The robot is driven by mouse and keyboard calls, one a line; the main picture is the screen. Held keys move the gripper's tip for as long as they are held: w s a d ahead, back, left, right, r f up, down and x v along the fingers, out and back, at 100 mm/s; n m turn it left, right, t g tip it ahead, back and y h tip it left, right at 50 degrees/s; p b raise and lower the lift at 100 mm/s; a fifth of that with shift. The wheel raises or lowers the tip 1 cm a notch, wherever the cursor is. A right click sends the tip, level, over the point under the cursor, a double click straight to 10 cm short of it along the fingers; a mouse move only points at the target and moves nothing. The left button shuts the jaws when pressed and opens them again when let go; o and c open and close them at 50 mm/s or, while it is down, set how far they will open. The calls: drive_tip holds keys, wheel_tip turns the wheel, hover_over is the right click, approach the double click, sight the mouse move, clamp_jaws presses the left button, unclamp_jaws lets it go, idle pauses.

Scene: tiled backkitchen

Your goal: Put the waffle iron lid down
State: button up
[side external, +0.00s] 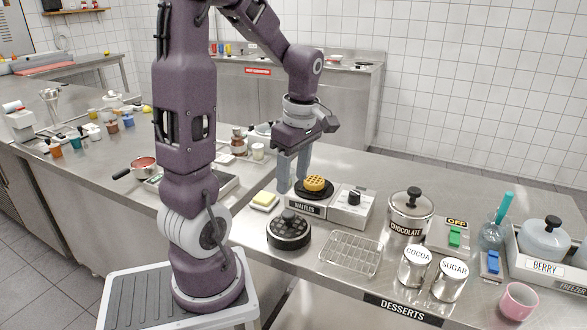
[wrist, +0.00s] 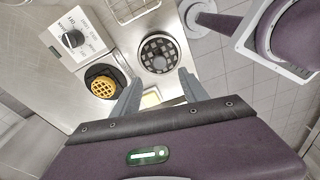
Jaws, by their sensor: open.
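The waffle iron lid (side external: 289,233), a dark round piece with a knob on top, sits on the counter in front of the waffle iron. It also shows in the wrist view (wrist: 158,54), beyond my fingertips, with a grid pattern around the knob. The waffle iron's dark round plate (side external: 299,190) is uncovered and carries a golden waffle (side external: 315,183); the waffle shows in the wrist view (wrist: 103,88) too. My gripper (side external: 292,190) is open and empty, pointing down above the counter near the iron's left side. It is apart from the lid.
A wire rack (side external: 350,254) lies right of the lid. A small dish with a yellow block (side external: 264,201) is at the left of the iron. The chocolate pot (side external: 411,215) and the cocoa (side external: 414,266) and sugar (side external: 450,280) tins stand further right.

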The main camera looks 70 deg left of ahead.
drive_tip(key=s+d+r+m+t, duration=0.2)
drive_tip(key=d+m, duration=0.4)
drive_tip(key=m, duration=0.2)
drive_tip(key=s+d+r+m+t, duration=0.2)
drive_tip(key=d+r+m, duration=0.1)
drive_tip(key=d+m, duration=0.4)
drive_tip(key=s+d+r+m+t+h, duration=0.1)
drive_tip(key=s+d+r+m+t, duration=0.1)
drive_tip(key=d+m, duration=0.4)
drive_tip(key=m, duration=0.3)
drive_tip(key=shift+d+r+m, duration=0.25)
drive_tip(key=shift+r+m, duration=0.15)
